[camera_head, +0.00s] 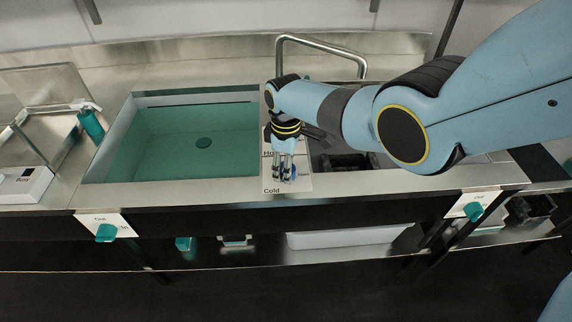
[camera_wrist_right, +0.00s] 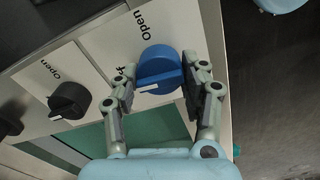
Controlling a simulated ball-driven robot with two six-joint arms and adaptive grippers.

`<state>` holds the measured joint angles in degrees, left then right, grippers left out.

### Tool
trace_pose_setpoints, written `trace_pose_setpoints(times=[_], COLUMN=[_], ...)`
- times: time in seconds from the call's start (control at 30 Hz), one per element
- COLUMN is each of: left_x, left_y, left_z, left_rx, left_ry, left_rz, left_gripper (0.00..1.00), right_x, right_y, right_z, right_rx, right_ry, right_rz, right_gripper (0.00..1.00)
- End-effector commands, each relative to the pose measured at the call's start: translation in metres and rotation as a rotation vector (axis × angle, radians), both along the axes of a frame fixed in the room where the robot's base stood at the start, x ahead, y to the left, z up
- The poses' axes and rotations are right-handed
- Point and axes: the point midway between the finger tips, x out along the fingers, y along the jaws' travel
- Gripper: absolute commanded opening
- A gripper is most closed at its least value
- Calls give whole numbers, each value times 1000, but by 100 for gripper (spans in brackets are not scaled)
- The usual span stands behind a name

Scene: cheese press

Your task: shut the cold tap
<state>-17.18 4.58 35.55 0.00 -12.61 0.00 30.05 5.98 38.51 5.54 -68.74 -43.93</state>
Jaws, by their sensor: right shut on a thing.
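The cold tap is a round blue knob (camera_wrist_right: 158,66) with a raised grip bar and a white mark at the bar's left end in the right wrist view. It sits on a white plate (camera_wrist_right: 107,50) with "Open" printed on it and a second, partly hidden label beside the knob. My right gripper (camera_wrist_right: 155,95) has its fingers on both sides of the knob, shut on it. In the head view the right gripper (camera_head: 284,178) points down at the plate above the word "Cold", mostly hiding the knob. My left gripper is not in view.
A black knob (camera_wrist_right: 69,101) with its own "Open" label sits beside the blue one. The sink basin (camera_head: 190,143) holds greenish water left of my gripper. A steel faucet (camera_head: 322,45) arches behind. A teal bottle (camera_head: 91,124) stands at the left.

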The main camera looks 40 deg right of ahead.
Motion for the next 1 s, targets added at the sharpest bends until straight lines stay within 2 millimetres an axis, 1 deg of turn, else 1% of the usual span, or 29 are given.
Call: trace_pose_setpoints(times=[0.3, 0.77, 0.8, 0.93, 1.0], left_x=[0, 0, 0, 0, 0], left_y=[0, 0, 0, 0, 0], left_z=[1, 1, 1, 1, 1], left_rx=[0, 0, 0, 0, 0], left_ry=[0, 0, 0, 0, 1], left_rz=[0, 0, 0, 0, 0], left_gripper=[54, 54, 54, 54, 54], right_x=[0, 0, 0, 0, 0], right_y=[0, 0, 0, 0, 0], right_z=[0, 0, 0, 0, 0], right_rx=[1, 1, 1, 1, 1], right_ry=[-1, -1, -1, -1, -1], right_rz=[86, 96, 96, 96, 95], right_gripper=[12, 12, 49, 66, 68])
